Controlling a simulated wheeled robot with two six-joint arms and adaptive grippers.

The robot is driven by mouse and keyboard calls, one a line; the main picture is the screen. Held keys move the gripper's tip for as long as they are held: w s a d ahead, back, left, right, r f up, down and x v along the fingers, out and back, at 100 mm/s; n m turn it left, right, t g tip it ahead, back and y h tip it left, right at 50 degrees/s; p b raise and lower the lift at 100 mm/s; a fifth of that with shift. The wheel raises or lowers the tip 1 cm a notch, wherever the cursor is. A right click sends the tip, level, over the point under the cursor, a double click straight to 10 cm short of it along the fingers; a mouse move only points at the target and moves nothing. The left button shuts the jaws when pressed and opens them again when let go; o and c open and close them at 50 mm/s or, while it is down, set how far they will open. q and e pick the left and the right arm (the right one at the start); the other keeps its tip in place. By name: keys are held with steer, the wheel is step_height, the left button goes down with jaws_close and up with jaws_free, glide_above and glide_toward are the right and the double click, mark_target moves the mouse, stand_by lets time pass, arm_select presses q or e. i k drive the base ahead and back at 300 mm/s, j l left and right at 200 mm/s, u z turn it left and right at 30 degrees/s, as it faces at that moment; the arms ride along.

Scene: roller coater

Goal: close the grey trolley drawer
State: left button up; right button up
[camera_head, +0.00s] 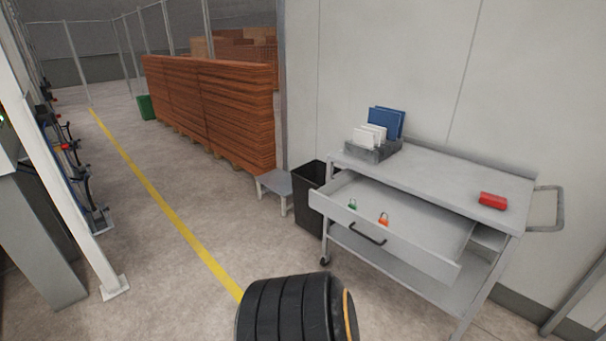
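The grey trolley (440,168) stands against the wall on the right. Its drawer (388,244) is pulled out well to the front, toward the lower left. The drawer front has a dark bar handle (367,233). A green padlock (352,204) and an orange padlock (383,219) lie inside the drawer near its front. The back of the drawer is hidden under the trolley top. Neither of my grippers is in view, so nothing of mine is seen touching the drawer.
On the trolley top are a grey holder (372,152) with white and blue items and a red object (493,201). A black bin (312,196) and a small grey step (273,187) stand left of the trolley.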

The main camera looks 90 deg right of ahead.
mark_target(431, 237)
steer(key=z, duration=3.3)
